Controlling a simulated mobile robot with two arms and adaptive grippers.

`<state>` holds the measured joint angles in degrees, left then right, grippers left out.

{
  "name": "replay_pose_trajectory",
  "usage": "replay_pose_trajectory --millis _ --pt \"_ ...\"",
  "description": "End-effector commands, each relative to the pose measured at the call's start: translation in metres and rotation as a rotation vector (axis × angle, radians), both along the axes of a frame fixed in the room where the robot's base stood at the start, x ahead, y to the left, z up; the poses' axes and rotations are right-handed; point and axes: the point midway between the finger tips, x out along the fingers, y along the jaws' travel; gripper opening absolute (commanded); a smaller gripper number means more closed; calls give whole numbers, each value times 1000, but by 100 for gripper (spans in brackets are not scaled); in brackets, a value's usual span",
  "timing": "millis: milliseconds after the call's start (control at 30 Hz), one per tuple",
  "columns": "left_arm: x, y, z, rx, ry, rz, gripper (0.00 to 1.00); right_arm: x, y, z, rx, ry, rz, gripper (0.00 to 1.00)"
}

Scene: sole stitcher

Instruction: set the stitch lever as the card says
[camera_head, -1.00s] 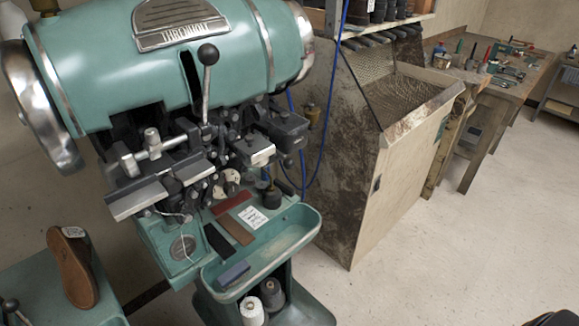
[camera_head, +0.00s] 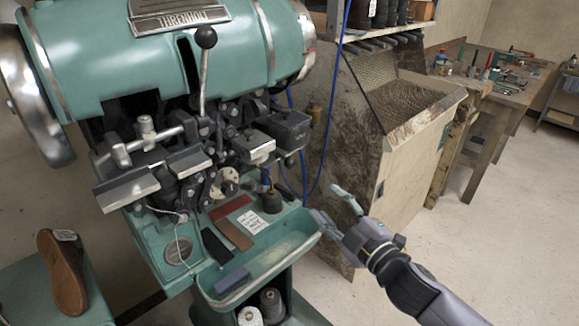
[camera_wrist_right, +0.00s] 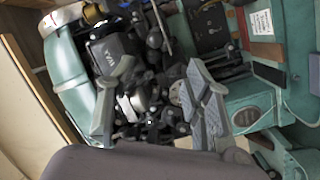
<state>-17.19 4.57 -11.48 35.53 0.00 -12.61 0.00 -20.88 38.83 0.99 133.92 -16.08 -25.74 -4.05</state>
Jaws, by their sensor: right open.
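The lever (camera_head: 204,70) is a silver rod with a black ball knob. It stands nearly upright in front of a dark slot in the green stitching machine (camera_head: 100,60). A white card (camera_head: 250,222) lies on the machine's lower deck; its print is too small to read. The card also shows at the top of the right wrist view (camera_wrist_right: 262,22). My right gripper (camera_head: 325,200) is open and empty, right of the deck, below and right of the lever. In the right wrist view its fingers (camera_wrist_right: 160,68) are apart, facing the machine's mechanism. My left gripper is out of view.
A green tray (camera_head: 262,275) juts from the machine's front, with a blue-grey block (camera_head: 232,280) in it. A dusty cabinet (camera_head: 400,170) and a blue hose are behind my right arm. Floor at the right is clear.

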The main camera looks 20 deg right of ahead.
Motion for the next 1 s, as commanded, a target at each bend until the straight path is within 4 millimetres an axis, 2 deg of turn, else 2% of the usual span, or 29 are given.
replay_pose_trajectory --millis 167,367,1000 --pt "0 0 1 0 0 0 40 2 5 12 -9 -22 13 46" --pt "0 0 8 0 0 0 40 26 8 13 -8 -23 11 46" --pt "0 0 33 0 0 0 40 137 20 13 -6 -20 10 46"
